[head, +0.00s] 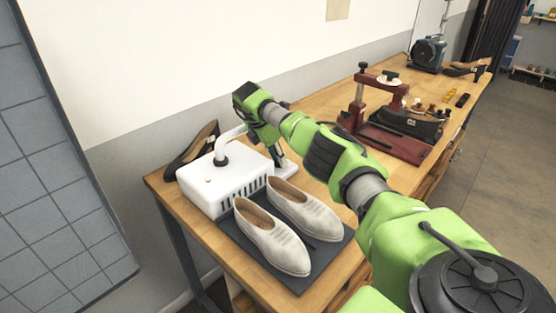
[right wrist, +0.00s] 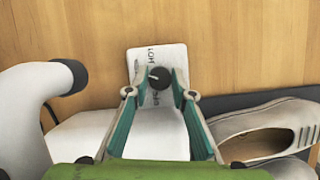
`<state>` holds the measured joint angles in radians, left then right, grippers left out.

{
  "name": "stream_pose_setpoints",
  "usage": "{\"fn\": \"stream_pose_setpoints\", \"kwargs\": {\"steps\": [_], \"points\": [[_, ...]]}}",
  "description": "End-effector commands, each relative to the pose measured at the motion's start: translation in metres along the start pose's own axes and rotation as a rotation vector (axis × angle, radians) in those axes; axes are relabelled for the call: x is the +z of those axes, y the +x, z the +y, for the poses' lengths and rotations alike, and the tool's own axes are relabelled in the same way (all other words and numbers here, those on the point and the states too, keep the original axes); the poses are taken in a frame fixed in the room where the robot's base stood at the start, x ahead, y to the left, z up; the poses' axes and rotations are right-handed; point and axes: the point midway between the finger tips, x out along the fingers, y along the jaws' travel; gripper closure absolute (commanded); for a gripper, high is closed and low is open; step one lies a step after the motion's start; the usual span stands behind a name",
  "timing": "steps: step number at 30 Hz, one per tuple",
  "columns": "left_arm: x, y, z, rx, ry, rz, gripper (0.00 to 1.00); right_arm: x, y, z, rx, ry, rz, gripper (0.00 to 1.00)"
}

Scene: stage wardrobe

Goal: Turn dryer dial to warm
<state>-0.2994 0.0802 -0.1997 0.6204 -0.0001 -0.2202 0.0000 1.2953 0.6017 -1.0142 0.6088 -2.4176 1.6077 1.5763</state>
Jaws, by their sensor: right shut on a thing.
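The dryer (head: 207,188) is a white box with a curved white pipe, standing at the near left end of the wooden bench. A pale control plate (right wrist: 142,58) beside it carries a round black dial (right wrist: 158,77). The plate reads "HOT" near its upper part; the other lettering is partly hidden or too small to read. A light mark on the dial points to the left in the right wrist view. My right gripper (right wrist: 159,88) is shut on the dial, one fingertip on each side. My left gripper is not in view.
Pale shoes (head: 272,241) sit on a dark mat (head: 325,253) in front of the dryer. A dark shoe (head: 192,152) leans at its left. A red clamp stand (head: 392,143) and small bottles stand further along the bench. The wall rises close behind.

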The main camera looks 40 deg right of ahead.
Motion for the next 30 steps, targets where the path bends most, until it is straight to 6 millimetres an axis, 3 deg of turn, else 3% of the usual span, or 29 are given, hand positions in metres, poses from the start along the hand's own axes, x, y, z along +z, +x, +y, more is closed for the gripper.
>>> {"fn": "stream_pose_setpoints", "kwargs": {"steps": [12, 13, 14, 24, 30], "points": [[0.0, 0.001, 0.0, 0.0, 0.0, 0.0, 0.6, 0.001, -0.001, 0.001, 0.001, 0.008, -0.002, 0.99], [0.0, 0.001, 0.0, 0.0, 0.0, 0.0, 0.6, 0.001, -0.001, 0.001, 0.001, 0.008, -0.002, 0.75], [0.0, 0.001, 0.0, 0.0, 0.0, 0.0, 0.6, 0.001, -0.001, 0.001, 0.001, 0.007, -0.002, 0.71], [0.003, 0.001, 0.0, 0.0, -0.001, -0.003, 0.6, 0.001, -0.002, 0.001, -0.001, 0.006, 0.0, 0.71], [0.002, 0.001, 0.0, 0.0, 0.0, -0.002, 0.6, 0.001, -0.029, 0.002, 0.005, 0.004, 0.0, 0.71]]}}
